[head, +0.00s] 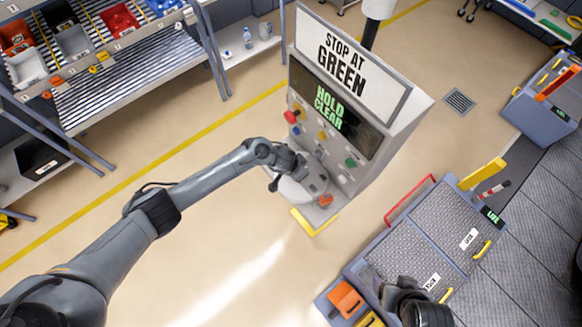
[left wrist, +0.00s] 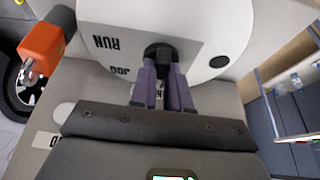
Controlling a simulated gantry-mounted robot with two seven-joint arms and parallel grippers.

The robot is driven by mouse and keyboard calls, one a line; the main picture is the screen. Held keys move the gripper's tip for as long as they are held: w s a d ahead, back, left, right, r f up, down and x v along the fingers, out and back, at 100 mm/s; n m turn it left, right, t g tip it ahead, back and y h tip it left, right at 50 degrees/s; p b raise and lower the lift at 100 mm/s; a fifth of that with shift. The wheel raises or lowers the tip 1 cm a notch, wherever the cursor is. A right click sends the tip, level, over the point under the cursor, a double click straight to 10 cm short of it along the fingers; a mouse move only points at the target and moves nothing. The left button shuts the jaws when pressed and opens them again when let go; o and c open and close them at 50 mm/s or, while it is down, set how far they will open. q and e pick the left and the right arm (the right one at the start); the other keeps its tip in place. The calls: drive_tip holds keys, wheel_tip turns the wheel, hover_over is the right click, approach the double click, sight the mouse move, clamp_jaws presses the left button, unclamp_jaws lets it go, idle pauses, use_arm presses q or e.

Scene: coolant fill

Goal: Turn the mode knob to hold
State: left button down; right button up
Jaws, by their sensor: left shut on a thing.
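The grey console (head: 362,165) stands upright under a "STOP AT GREEN" sign (head: 346,52). Its dark display (head: 337,112) reads "HOLD CLEAR" in green. My left gripper (head: 274,182) is at the console's lower front, its fingers hard to see there. In the left wrist view, the purple fingers of my left gripper (left wrist: 162,82) are shut on the black mode knob (left wrist: 161,54). The knob sits on a pale plate (left wrist: 185,25) where "RUN" and another partly hidden label show upside down. The knob's pointer direction cannot be made out.
An orange handle (left wrist: 45,45) sits close to the left of the knob plate. Red, yellow and green buttons (head: 350,162) line the console. A grey bench (head: 430,240) with a red rail stands at right. A shelf rack (head: 125,85) is at left. Open floor lies between.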

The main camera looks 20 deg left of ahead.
idle(0.5)
use_arm(q)
drive_tip(key=c, duration=1.1)
unclamp_jaws()
drive_tip(key=p+v, duration=0.2)
drive_tip(key=v, duration=0.9)
drive_tip(key=shift+f, duration=0.2)
